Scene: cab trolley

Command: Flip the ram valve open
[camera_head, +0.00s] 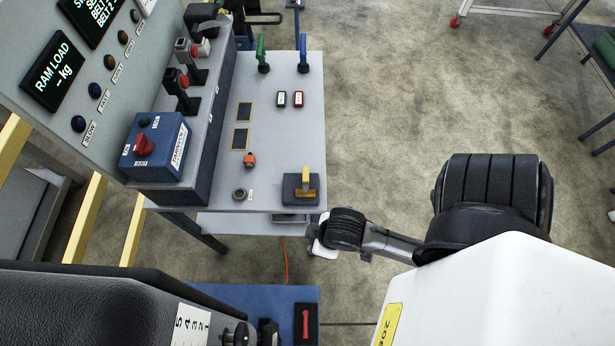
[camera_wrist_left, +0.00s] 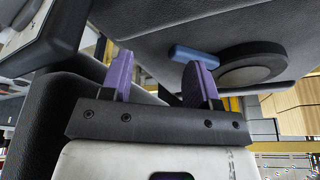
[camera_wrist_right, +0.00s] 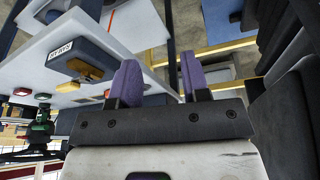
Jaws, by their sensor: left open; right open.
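A dark blue block with a yellow lever (camera_head: 306,185) sits at the near right corner of the grey trolley top. My left gripper (camera_wrist_left: 160,82) is open and empty, away from the trolley top.
The trolley top (camera_head: 275,140) also carries a green lever (camera_head: 262,52), a blue lever (camera_head: 303,53) and an orange knob (camera_head: 249,160). A blue box with a red knob (camera_head: 157,146) stands at left. Concrete floor (camera_head: 400,90) lies clear to the right.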

